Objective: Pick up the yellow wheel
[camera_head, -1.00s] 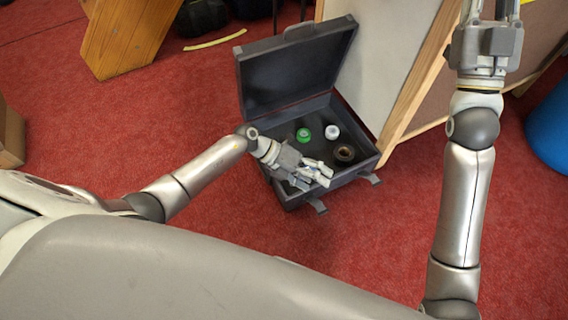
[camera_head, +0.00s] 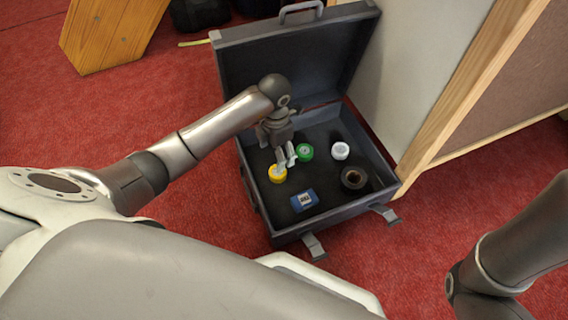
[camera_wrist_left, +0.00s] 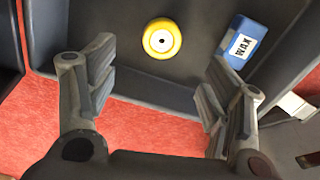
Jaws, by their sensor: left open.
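The yellow wheel (camera_head: 277,173) lies on the floor of the open dark grey case (camera_head: 330,218), near its left wall in the head view. In the left wrist view the yellow wheel (camera_wrist_left: 162,39) lies flat with a white hub, ahead of the fingertips and between their lines. My left gripper (camera_head: 287,158) is open and empty above the case, just beside the wheel in the head view; both fingers also show in the left wrist view (camera_wrist_left: 155,80). The wheel is apart from the fingers in the wrist view. My right gripper is out of view.
The case also holds a green round item (camera_head: 305,152), a white one (camera_head: 340,151), a dark ring (camera_head: 354,178) and a blue box (camera_head: 304,200). The raised lid (camera_head: 295,62) stands behind. A wood-framed panel (camera_head: 470,85) stands at right. Red carpet lies in front.

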